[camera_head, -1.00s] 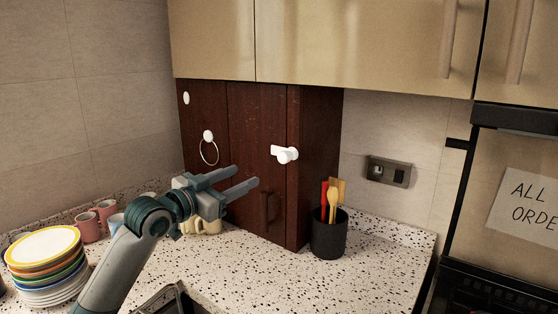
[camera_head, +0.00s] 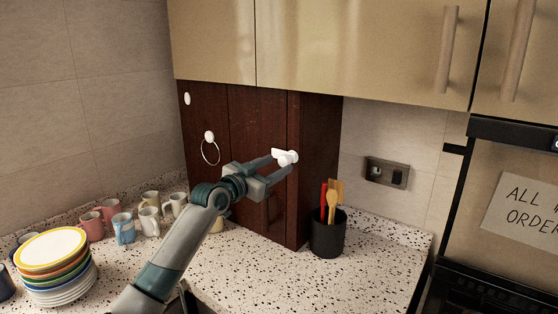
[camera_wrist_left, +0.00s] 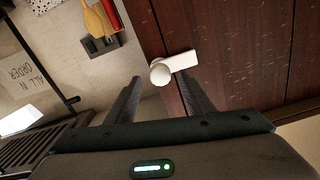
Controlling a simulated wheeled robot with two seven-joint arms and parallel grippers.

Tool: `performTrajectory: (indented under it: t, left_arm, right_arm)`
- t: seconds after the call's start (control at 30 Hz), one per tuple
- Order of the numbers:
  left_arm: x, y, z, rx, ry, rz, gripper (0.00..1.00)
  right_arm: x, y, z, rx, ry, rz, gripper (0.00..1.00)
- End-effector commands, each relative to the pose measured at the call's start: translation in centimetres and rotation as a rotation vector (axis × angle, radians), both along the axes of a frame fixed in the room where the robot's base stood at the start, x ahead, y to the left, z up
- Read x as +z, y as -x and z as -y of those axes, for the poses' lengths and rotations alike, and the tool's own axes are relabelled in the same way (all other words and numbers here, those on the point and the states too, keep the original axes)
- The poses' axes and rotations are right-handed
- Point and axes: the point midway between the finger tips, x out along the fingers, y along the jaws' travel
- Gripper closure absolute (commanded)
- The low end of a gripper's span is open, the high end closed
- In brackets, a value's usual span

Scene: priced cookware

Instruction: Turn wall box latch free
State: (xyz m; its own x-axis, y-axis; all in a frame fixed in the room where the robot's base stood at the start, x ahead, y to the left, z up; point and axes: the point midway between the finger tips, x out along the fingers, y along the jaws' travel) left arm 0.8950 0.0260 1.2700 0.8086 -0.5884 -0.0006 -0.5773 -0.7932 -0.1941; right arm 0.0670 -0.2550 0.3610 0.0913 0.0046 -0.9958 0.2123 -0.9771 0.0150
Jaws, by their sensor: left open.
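The white latch (camera_head: 287,157) is a round knob with a short flat arm, mounted on the front of the dark brown wooden wall box (camera_head: 258,120) near its right edge. In the left wrist view the latch (camera_wrist_left: 172,67) lies just beyond the fingertips, its knob between the finger lines and its arm pointing right. My left gripper (camera_head: 281,166) is open, with its fingertips right at the latch in the head view. In the left wrist view my left gripper (camera_wrist_left: 162,88) has nothing between its fingers. I cannot tell whether a finger touches the latch. My right gripper is not in view.
A black utensil holder (camera_head: 327,238) stands right of the box on the speckled counter (camera_head: 375,270). Several mugs (camera_head: 123,228) and a stack of plates (camera_head: 52,262) stand at the left. A white knob with a ring (camera_head: 210,148) hangs on the box's left part. Cabinets (camera_head: 350,50) overhang above.

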Motion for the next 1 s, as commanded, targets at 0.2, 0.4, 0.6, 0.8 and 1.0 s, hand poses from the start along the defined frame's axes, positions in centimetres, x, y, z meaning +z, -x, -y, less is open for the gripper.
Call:
performTrajectory:
  t: [0.2,0.4,0.6,0.8,1.0]
  left_arm:
    - [0.1,-1.5,1.1,0.000,-0.001,-0.001,0.52]
    - [0.0,-1.9,1.4,0.001,-0.002,0.001,0.52]
    - [0.0,-1.9,1.4,0.001,-0.001,0.001,0.52]
    - [0.0,-1.9,1.3,0.001,-0.001,0.001,0.88]
    - [0.0,-1.9,1.3,0.001,-0.002,0.001,1.00]
  right_arm:
    - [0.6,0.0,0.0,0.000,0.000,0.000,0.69]
    - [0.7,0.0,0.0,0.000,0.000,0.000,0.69]
    - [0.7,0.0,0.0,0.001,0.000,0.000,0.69]
    - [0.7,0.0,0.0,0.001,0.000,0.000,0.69]
    - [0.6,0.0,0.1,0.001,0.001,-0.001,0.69]
